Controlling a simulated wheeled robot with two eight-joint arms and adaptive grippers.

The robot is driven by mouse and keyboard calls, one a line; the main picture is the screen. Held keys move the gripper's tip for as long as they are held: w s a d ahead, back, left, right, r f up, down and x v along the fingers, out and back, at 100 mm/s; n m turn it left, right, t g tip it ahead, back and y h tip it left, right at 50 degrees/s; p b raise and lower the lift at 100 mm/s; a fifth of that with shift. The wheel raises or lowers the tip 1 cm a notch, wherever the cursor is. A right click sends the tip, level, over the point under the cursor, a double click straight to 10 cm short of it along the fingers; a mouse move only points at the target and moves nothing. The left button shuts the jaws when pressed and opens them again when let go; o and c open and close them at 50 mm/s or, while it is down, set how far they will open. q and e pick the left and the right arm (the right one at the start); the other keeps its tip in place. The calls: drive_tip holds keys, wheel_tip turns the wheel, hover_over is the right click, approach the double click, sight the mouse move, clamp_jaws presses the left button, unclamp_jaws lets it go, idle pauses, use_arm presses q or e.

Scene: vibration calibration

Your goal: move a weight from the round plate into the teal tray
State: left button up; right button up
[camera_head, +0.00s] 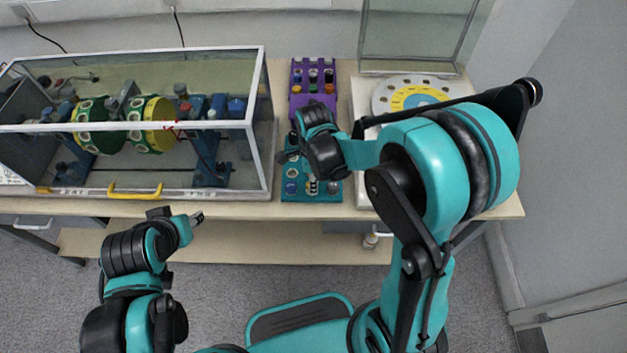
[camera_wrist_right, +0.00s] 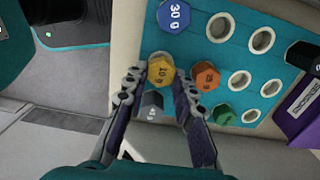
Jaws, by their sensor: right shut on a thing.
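The teal tray (camera_head: 312,198) lies on the table below my right gripper (camera_head: 313,176). In the right wrist view the tray (camera_wrist_right: 216,58) shows rows of round holes, several empty. My right gripper (camera_wrist_right: 168,82) is shut on a yellow weight (camera_wrist_right: 160,68) at the tray's edge; I cannot tell whether it is seated in a hole. A blue weight (camera_wrist_right: 173,15), an orange weight (camera_wrist_right: 206,76), a green weight (camera_wrist_right: 223,114) and a grey weight (camera_wrist_right: 152,105) are close by. The round plate (camera_head: 383,98) is at the right, partly hidden by my arm. My left gripper (camera_head: 197,218) is in front of the table.
A purple rack (camera_head: 297,99) with several weights stands behind the tray. A glass case (camera_head: 258,120) with a machine and a yellow handle (camera_head: 135,190) fills the table's left. Another glass case (camera_head: 413,35) stands at the back right. A black weight (camera_wrist_right: 304,55) is near the tray's far edge.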

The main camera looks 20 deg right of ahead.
drive_tip(key=shift+f+b, duration=0.65)
drive_tip(key=shift+f, duration=0.2)
drive_tip(key=o, duration=0.8)
drive_tip(key=shift+r, duration=0.1)
wheel_tip(320, 180, up, 12)
drive_tip(key=shift+f, duration=0.1)
idle(0.5)
drive_tip(key=s+d+n+t, duration=0.1)
drive_tip(key=s+n+t, duration=0.1)
drive_tip(key=n, duration=0.5)
drive_tip(key=s+d+r+n+t, duration=0.1)
drive_tip(key=s+n+t, duration=0.1)
drive_tip(key=s+n, duration=0.2)
drive_tip(key=s+d+r+n+t, duration=0.1)
drive_tip(key=s+d+n+t, duration=0.1)
drive_tip(key=n, duration=0.8)
drive_tip(key=shift+s+d+t, duration=0.1)
drive_tip(key=shift+s+t, duration=0.5)
drive_tip(key=shift+s, duration=0.5)
